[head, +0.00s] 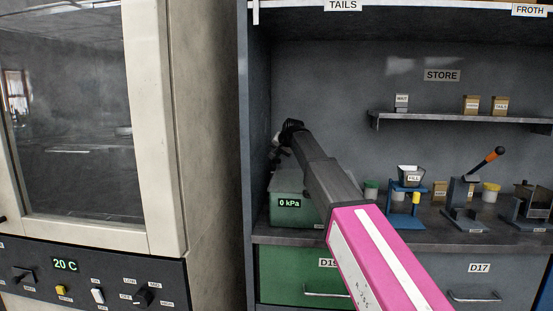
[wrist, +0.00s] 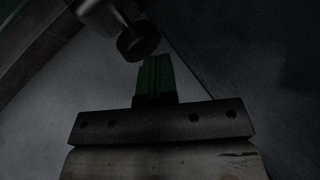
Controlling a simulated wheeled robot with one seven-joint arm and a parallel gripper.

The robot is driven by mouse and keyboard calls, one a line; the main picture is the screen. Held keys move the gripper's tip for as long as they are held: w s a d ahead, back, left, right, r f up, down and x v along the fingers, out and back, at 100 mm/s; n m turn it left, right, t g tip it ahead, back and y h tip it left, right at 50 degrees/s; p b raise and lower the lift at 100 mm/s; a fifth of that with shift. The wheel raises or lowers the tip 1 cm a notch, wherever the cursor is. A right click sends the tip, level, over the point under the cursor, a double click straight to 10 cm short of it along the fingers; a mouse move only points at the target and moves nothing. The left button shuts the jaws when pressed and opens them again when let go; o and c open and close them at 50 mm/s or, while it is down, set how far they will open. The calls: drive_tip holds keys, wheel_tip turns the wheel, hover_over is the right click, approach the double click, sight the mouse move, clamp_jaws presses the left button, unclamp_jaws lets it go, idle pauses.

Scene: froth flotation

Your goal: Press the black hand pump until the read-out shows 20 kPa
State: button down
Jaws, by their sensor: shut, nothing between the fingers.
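The green box (head: 283,216) stands at the left end of the counter inside the bay, and its read-out (head: 289,203) shows 0 kPa. My arm reaches over this box and hides part of its top. My gripper is at the arm's far end, above the back of the box, too dark and small to make out there. In the wrist view my gripper (wrist: 155,75) is shut and empty, its green fingers together. A dark round-ended part (wrist: 138,40), perhaps the black hand pump, shows just above and left of the fingertips. I cannot tell whether they touch.
A cabinet (head: 185,130) with a glass front and a 20 C display stands close on the left. A blue stand (head: 407,200), a lever device (head: 463,195) and small pots line the counter to the right. A shelf (head: 450,117) with small boxes hangs above.

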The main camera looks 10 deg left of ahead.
drive_tip(key=shift+f, duration=0.9)
idle(0.8)
drive_tip(key=shift+r, duration=2.05)
drive_tip(key=shift+r, duration=2.5)
